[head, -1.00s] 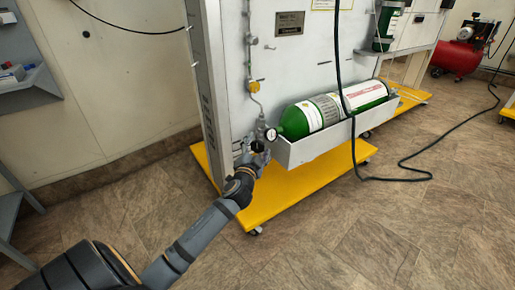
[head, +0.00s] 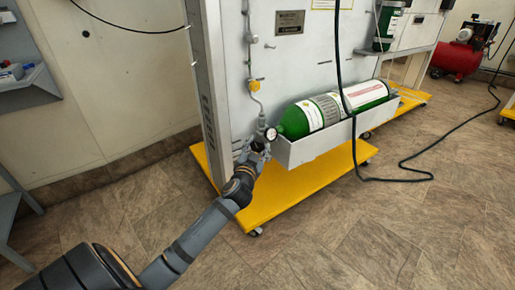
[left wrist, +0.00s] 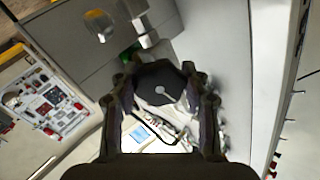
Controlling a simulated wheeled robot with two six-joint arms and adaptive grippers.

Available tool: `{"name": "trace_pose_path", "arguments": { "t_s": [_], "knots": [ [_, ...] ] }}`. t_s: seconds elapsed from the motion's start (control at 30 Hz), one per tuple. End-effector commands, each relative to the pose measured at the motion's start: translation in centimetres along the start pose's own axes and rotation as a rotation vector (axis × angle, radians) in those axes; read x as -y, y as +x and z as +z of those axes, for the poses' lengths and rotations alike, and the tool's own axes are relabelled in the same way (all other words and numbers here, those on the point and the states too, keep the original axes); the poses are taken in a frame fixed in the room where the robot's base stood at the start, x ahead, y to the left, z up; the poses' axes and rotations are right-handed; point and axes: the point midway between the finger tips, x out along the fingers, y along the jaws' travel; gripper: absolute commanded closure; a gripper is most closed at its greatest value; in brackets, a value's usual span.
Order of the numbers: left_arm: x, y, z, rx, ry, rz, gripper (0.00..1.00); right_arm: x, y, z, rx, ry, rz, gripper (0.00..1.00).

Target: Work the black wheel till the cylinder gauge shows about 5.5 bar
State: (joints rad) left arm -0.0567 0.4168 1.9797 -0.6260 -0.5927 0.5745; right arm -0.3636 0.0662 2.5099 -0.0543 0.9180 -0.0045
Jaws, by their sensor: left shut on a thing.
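The black wheel (left wrist: 160,88) shows in the left wrist view as a dark many-sided disc with a pale centre. My left gripper (left wrist: 163,92) has a finger on each side of it and is shut on it. In the head view my left gripper (head: 257,152) is at the panel's lower left and mostly hides the wheel. The round white cylinder gauge (head: 271,134) sits just above the gripper, beside the cylinder's neck; its needle is too small to read. The green cylinder (head: 295,123) lies in a grey tray (head: 300,152). My right gripper is not in view.
The panel (head: 290,60) stands on a yellow base (head: 285,195) with castors. A black hose (head: 352,140) hangs in front of the cylinder and runs over the floor. A red compressor (head: 458,58) stands at the back right. The floor in front is clear.

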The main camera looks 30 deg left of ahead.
Motion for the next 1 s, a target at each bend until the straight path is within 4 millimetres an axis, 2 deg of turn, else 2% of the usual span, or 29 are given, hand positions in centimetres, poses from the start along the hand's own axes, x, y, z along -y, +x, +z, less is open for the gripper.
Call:
{"name": "trace_pose_path", "arguments": {
  "t_s": [0.23, 0.27, 0.4, 0.77, 0.87, 1.0],
  "knots": [
    [0.0, 0.0, 0.0, 0.001, -0.002, 0.001, 0.85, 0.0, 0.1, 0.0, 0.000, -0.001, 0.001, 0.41],
    [0.0, 0.0, 0.0, 0.001, -0.001, 0.001, 0.50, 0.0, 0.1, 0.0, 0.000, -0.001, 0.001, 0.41],
    [0.0, 0.0, 0.0, 0.001, 0.000, 0.001, 0.31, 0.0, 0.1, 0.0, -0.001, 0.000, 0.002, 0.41],
    [0.0, -0.4, 0.1, 0.002, 0.001, 0.001, 0.30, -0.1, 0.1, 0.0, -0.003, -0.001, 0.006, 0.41],
    [-0.1, -1.8, 0.1, 0.002, 0.003, 0.003, 0.30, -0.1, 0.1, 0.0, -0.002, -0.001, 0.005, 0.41],
    [-0.1, -5.2, 0.1, 0.002, 0.004, 0.004, 0.30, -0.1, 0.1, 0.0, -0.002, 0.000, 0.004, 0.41]
  ]
}}
